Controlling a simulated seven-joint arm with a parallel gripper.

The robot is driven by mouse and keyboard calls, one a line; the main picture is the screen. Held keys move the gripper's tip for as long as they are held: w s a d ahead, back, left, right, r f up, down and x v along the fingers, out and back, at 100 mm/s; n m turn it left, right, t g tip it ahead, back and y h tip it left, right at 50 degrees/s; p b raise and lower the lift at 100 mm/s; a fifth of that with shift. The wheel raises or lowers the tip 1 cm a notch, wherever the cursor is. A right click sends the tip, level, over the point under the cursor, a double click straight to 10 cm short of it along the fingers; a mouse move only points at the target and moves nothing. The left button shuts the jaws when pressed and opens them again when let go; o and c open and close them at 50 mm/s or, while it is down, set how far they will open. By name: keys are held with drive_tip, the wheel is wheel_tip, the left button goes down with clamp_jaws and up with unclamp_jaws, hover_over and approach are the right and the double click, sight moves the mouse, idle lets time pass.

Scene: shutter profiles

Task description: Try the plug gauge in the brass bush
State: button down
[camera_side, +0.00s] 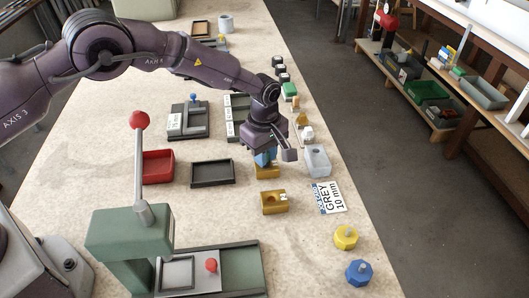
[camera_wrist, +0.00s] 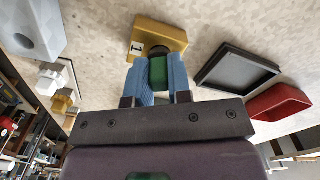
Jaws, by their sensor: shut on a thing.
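My gripper (camera_side: 265,158) has blue fingers and is shut on a green piece (camera_wrist: 158,70), which looks like the handle of the plug gauge. The gripper is over a brass bush block (camera_side: 267,172) that bears a label reading 1 in the wrist view (camera_wrist: 162,32). A dark round part shows beyond the green piece, against the block's face. I cannot tell whether it is the gauge's end or the bore, nor whether anything is in the bore. A second brass block (camera_side: 274,203) with a white label stands nearer the side camera.
A grey block (camera_side: 317,160) with a hole and a card reading GREY 10 mm (camera_side: 327,197) are to the right. A black tray (camera_side: 212,174) and red tray (camera_side: 158,164) are to the left. A green lever press (camera_side: 130,235), yellow knob (camera_side: 345,238) and blue knob (camera_side: 358,273) stand nearer.

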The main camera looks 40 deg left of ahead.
drive_tip(key=shift+r, duration=0.1)
drive_tip(key=shift+r, duration=3.4)
